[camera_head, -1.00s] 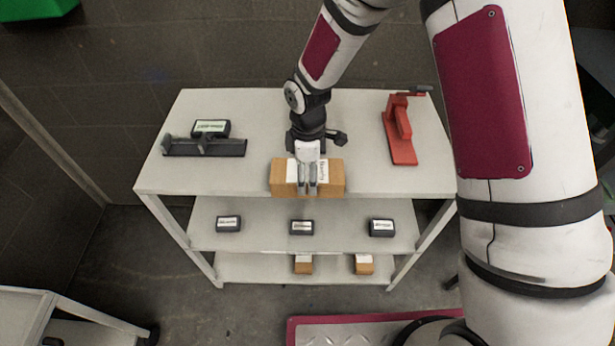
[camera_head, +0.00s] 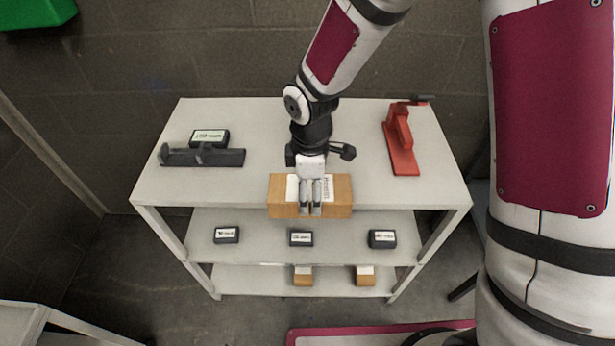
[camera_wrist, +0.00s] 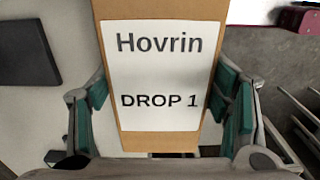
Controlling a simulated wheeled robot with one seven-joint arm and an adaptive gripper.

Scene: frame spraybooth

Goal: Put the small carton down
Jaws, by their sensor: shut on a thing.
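My gripper (camera_head: 311,208) is shut on a brown carton (camera_head: 340,196), with one finger on each side of it. In the head view the carton overlaps the front edge of the top shelf (camera_head: 240,190); I cannot tell how high it is above it. In the wrist view the carton (camera_wrist: 150,143) lies between the green finger pads, and its white label reads "Hovrin DROP 1". Its underside is hidden. Two smaller brown cartons, left (camera_head: 303,281) and right (camera_head: 365,281), sit on the bottom shelf.
On the top shelf, a black label box (camera_head: 209,138) and a dark holder (camera_head: 190,158) stand left, a red tool (camera_head: 402,150) right. Black boxes (camera_head: 227,236), (camera_head: 301,240), (camera_head: 382,239) sit on the middle shelf. Bare surface lies either side of the carton.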

